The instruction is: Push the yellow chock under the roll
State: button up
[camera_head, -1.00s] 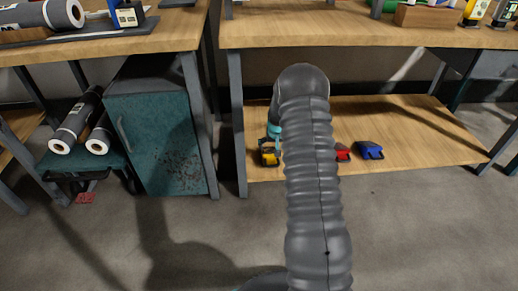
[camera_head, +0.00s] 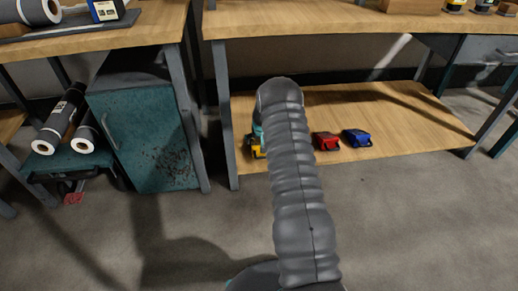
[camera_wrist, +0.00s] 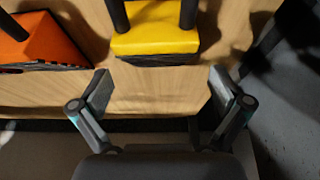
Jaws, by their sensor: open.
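The yellow chock (camera_wrist: 155,30) lies on the wooden lower shelf, with a dark underside and two dark bars standing over its top. In the head view the yellow chock (camera_head: 258,152) shows at the shelf's left end, partly hidden by my arm. My gripper (camera_wrist: 162,88) is open and empty. Its two fingers point toward the chock, with bare wood between them and it. A grey roll (camera_head: 62,118) leans beside another on the teal cart at left. Another grey roll (camera_head: 35,10) lies on the left tabletop. No roll shows beside the yellow chock.
An orange chock-like block (camera_wrist: 38,42) lies left of the yellow one in the wrist view. A red chock (camera_head: 326,141) and a blue chock (camera_head: 357,138) sit right of my arm on the shelf (camera_head: 420,125). A table leg (camera_head: 224,115) stands at the shelf's left end.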

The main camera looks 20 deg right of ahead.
aim_at(260, 144)
jog(key=shift+x, duration=2.35)
jog(key=shift+s+d, duration=0.15)
jog(key=c, duration=1.2)
jog(key=shift+c, duration=1.1)
jog(key=shift+r, duration=0.15)
